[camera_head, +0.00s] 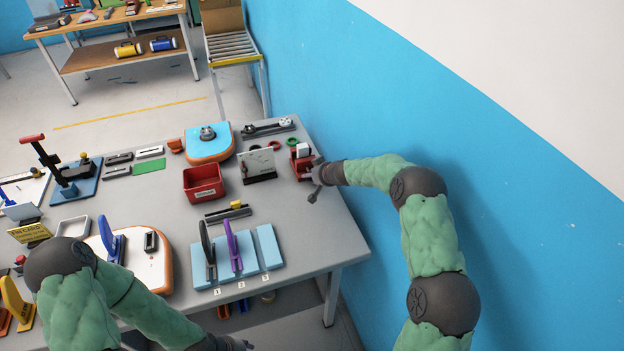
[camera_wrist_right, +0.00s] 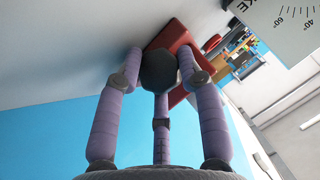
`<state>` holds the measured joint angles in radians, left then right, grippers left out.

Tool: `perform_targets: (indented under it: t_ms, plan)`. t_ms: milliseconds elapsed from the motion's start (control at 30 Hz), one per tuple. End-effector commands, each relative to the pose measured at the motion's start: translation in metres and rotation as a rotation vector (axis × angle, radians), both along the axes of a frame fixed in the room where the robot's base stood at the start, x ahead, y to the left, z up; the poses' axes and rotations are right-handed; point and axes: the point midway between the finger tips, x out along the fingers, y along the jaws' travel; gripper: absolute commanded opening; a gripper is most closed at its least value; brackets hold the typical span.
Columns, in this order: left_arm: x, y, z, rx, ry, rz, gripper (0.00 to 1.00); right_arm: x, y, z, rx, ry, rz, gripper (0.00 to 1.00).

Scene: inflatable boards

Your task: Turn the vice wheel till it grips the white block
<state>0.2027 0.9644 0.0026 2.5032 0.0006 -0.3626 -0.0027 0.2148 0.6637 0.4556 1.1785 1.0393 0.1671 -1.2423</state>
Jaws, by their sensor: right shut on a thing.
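The red vice (camera_head: 302,168) stands near the right edge of the grey table. A white block (camera_head: 303,150) shows at its top; whether the jaws touch it is hidden. My right gripper (camera_head: 316,174) is at the vice's right side. In the right wrist view its fingers close around a dark grey wheel (camera_wrist_right: 160,72), with the red vice (camera_wrist_right: 175,37) behind. The fingers cover part of the wheel's rim. My left gripper (camera_head: 236,343) is low in the head view, away from the vice; its fingers are too small to read.
A blue wall (camera_head: 400,130) runs close along the table's right side. A small sign (camera_head: 258,165) and a red bin (camera_head: 203,183) stand left of the vice. A light-blue slotted stand (camera_head: 238,258) lies nearer. The table's right front corner is clear.

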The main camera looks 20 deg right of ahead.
Motion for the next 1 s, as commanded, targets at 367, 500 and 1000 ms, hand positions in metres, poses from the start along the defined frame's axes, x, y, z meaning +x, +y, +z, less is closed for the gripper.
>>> perform_targets:
  t_ms: [367,500,1000]
  plan:
    - [0.0003,0.0001,-0.0106,0.0,-0.001,0.0,0.4,0.0065,-0.0066,0.0131,0.048,-0.018,-0.01,0.05]
    - [0.0004,0.0001,-0.0103,0.0,-0.001,0.0,0.4,0.0067,-0.0068,0.0135,0.047,-0.019,-0.011,0.05]
    - [0.0004,0.0002,-0.0066,0.0,-0.001,0.0,0.4,0.003,-0.0029,0.0066,0.038,-0.006,-0.006,0.63]
